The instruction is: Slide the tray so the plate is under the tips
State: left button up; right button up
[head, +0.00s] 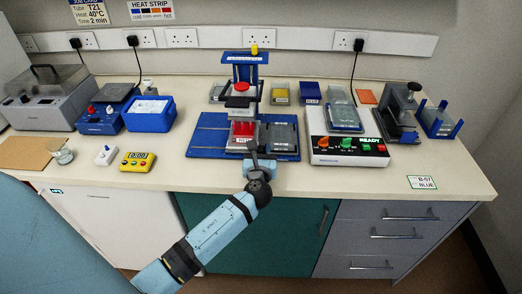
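A blue pipetting stand (245,61) with a yellow knob rises at the middle of the bench. Its dark head (240,101) is above a pale-edged red plate (243,129); tips are too small to make out. The plate and a grey block (282,134) sit side by side on a blue base with dark rails (207,138), where I take the tray to be. I cannot tell if the plate is exactly under the head. My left gripper (252,150) is at the front edge of the tray area, just below the plate. Its fingers are too small to judge. My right gripper is not seen.
Right of the stand is a white unit (347,152) with coloured buttons and a READY label. Left are a blue box (149,114) and a yellow timer (138,162). Small containers stand behind.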

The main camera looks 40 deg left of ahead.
pick_arm(q)
grip_shut()
jog(key=s+a+p, duration=0.1)
jog(key=s+a, duration=0.1)
jog(key=a, duration=0.1)
jog(key=s+a+p, duration=0.1)
jog(key=s+a, duration=0.1)
jog(key=a, duration=0.2)
jog(key=s+a+p, duration=0.1)
jog(key=s+a, duration=0.1)
jog(key=a, duration=0.1)
jog(key=shift+s+a, duration=0.15)
jog(key=shift+s, duration=0.05)
jog(key=shift+s+a, duration=0.15)
jog(key=shift+a, duration=0.1)
jog(key=shift+o, duration=1.5)
grip_release()
jog(key=shift+a, duration=0.15)
jog(key=shift+o, duration=0.5)
jog(key=shift+s, duration=0.15)
